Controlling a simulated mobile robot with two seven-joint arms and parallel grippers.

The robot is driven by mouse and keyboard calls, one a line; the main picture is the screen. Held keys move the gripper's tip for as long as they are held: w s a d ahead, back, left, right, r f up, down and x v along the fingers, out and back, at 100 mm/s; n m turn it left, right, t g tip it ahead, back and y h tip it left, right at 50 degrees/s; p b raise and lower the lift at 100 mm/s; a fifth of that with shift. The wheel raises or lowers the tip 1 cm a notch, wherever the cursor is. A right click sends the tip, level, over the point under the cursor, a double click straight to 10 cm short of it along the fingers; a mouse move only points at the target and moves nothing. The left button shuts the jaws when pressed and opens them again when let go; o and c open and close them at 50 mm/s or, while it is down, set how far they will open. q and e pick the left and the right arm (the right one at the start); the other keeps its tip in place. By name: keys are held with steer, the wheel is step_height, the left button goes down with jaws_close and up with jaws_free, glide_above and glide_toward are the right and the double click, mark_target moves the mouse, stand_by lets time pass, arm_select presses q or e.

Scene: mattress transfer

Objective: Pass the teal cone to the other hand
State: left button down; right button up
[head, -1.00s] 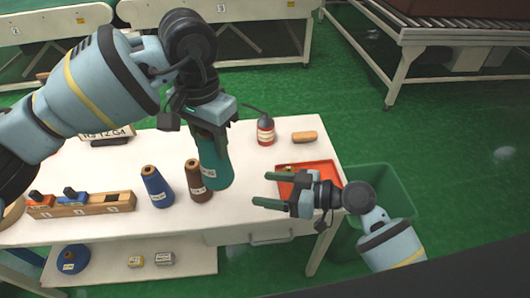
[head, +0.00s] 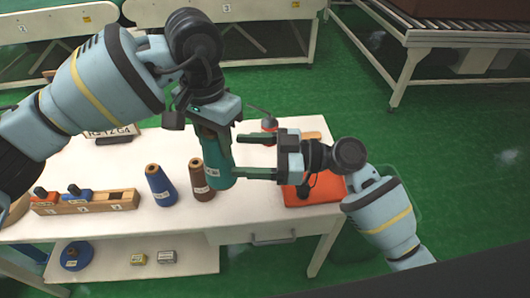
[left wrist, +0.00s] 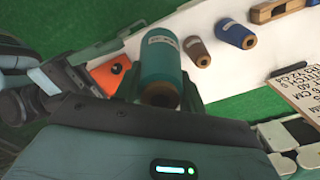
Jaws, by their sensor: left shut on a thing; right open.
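The teal cone (head: 217,162) hangs below my left gripper (head: 212,132), which is shut on its upper end. It is held above the white table, wide end down. In the left wrist view the teal cone (left wrist: 162,62) sits between the fingers. My right gripper (head: 255,157) is open, its two fingers pointing left at the cone. The lower fingertip reaches the cone's lower part in the picture; I cannot tell whether it touches.
A brown cone (head: 202,180) and a blue cone (head: 160,185) stand on the table (head: 120,215). A wooden block rack (head: 110,203) is at the left. An orange tray (head: 312,192) lies under my right arm. A dark-topped bottle (head: 269,124) is partly hidden behind my right gripper.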

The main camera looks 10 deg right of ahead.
mark_target(208, 153)
steer(key=a, duration=0.2)
steer(key=w+a, duration=0.1)
steer(key=a, duration=0.5)
steer(key=shift+w, duration=0.2)
steer(key=c, duration=1.2)
arm_select(q)
steer(key=c, duration=0.9)
jaws_free()
arm_select(e)
steer(key=shift+c, duration=0.2)
arm_select(q)
steer(key=shift+o, duration=0.8)
steer(key=shift+s+d, duration=0.1)
steer(key=shift+d, duration=0.05)
steer(key=shift+r, duration=0.15)
